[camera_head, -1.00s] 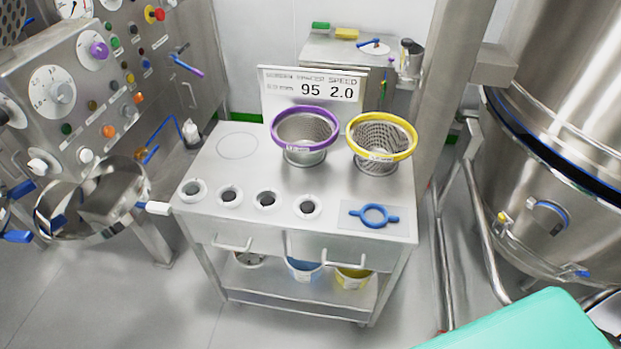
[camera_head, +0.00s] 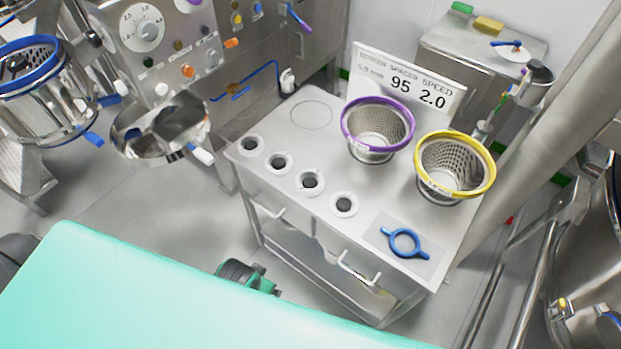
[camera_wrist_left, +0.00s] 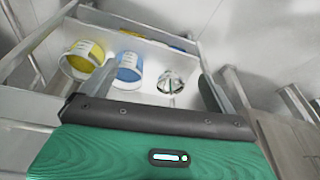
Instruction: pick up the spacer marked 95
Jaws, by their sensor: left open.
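Several white ring-shaped spacers with dark centres stand in a row along the front left of the steel trolley top (camera_head: 312,142) in the head view. From left to right they are a first spacer (camera_head: 241,147), a second spacer (camera_head: 268,163), a third spacer (camera_head: 299,184) and a last spacer (camera_head: 333,206). No marking on them is legible, so I cannot tell which is 95. My left gripper (camera_wrist_left: 153,88) is open and empty, with the trolley's lower shelf beyond its fingers. A dark green part at the trolley's lower left in the head view looks like mine. My right gripper is not in view.
A purple-rimmed basket (camera_head: 377,127) and a yellow-rimmed basket (camera_head: 455,165) stand on the trolley behind the spacers. A sign (camera_head: 408,82) reads 95 and 2.0. The wrist view shows yellow (camera_wrist_left: 82,60) and blue (camera_wrist_left: 129,66) buckets.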

